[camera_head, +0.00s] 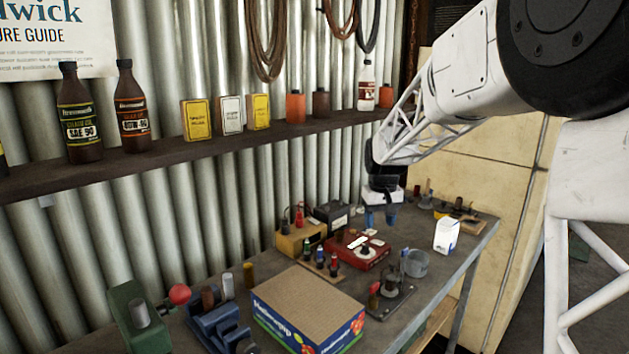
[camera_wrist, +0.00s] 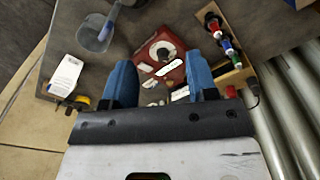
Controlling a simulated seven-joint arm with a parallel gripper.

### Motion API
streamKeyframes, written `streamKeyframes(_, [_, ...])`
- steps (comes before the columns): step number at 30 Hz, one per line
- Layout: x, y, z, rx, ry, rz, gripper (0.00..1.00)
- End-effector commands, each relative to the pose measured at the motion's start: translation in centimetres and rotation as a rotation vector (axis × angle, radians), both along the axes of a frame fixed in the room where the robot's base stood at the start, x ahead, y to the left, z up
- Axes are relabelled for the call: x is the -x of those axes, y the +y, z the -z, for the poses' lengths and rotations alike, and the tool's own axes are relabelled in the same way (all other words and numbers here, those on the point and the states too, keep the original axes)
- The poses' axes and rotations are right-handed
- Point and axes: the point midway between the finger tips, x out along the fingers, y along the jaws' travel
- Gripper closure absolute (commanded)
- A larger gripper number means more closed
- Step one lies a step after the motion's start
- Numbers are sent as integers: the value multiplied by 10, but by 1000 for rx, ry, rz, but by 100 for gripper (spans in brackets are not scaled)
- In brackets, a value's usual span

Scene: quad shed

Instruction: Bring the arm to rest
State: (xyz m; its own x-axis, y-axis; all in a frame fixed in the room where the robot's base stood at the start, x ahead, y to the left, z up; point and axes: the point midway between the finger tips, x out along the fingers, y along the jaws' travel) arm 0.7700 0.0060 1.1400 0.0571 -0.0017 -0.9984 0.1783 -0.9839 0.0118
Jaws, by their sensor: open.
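My arm comes in from the upper right of the head view. My gripper (camera_head: 378,216) hangs with blue fingers pointing down above the far part of the workbench (camera_head: 400,322). In the wrist view the two blue fingers of my gripper (camera_wrist: 160,84) stand apart with nothing between them. Beyond the fingertips lies a red box with a dial (camera_wrist: 160,52), which also shows on the bench in the head view (camera_head: 350,262). The gripper looks clear of the bench top.
A white carton (camera_head: 446,235) and a grey cup (camera_head: 415,264) stand right of the gripper. A shelf (camera_head: 230,143) with bottles runs along the corrugated wall.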

Motion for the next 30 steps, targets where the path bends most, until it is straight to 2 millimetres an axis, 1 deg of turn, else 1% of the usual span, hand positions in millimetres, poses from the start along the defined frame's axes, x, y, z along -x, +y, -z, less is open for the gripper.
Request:
streamKeyframes(1, [14, -1, -7, -1, -7, 5, 47])
streamKeyframes(3, [32, -1, -14, 0, -14, 13, 47])
streamKeyframes(5, [47, -2, -19, -1, -20, 20, 47])
streamKeyframes(12, [109, -4, -37, -2, -44, 47, 47])
streamKeyframes(21, [187, -6, -48, -4, -72, 80, 47])
streamKeyframes(30, [265, -7, -48, -8, -102, 113, 47])
